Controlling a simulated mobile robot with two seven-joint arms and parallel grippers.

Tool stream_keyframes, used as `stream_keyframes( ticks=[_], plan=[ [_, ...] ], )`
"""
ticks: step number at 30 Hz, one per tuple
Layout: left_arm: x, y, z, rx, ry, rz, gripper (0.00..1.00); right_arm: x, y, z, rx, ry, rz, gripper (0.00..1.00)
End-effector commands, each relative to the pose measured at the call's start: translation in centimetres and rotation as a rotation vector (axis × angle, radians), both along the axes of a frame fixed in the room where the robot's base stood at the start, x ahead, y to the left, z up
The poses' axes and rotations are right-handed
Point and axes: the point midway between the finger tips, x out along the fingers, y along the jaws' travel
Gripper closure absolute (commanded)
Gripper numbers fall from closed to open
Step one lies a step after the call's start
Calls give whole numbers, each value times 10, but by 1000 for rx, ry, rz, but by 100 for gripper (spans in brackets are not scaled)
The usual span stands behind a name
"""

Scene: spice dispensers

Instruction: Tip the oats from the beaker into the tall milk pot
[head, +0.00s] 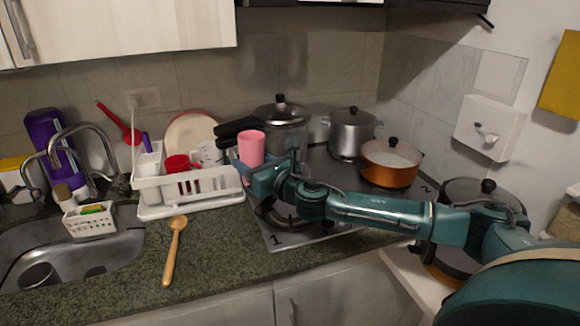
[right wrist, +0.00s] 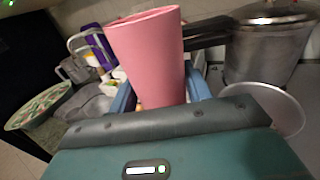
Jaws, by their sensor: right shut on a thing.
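The pink beaker (head: 251,148) is held between the fingers of my right gripper (head: 243,172), above the area between the dish rack and the stove. In the right wrist view the beaker (right wrist: 147,52) stands nearly upright, leaning slightly, between the blue fingers (right wrist: 160,100). Its inside is not visible, so I cannot see oats. A round, pale-rimmed vessel (right wrist: 290,104) is partly hidden behind the gripper body. An orange pot (head: 391,165) with pale contents is open on the stove. I cannot tell which vessel is the tall milk pot. My left gripper is not in view.
A lidded pressure cooker (head: 287,125) with a black handle stands behind the beaker. A lidded steel pot (head: 352,133) is to its right. The dish rack (head: 190,190) is left of the gripper. A wooden spoon (head: 173,255) lies on the clear front counter.

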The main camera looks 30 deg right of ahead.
Motion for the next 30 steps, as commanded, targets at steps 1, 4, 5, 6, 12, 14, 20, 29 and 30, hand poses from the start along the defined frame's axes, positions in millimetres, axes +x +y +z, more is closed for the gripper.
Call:
stream_keyframes(
  ticks=[1,4,5,6,12,14,20,29,30],
  plan=[
    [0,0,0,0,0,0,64,0,-1,0,14,3,0,75],
    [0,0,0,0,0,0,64,1,-2,-2,48,14,1,75],
    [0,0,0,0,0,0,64,1,-3,-3,61,17,1,75],
    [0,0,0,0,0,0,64,1,-3,-4,80,23,1,75],
    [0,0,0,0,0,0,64,2,-7,-9,178,51,2,75],
    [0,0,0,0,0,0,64,2,-9,-10,206,59,2,75],
    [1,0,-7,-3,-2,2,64,4,-13,-16,302,85,4,75],
    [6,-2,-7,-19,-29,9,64,6,-21,-22,446,125,4,75],
    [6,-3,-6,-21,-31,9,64,6,-22,-22,464,130,4,75]
  ],
)
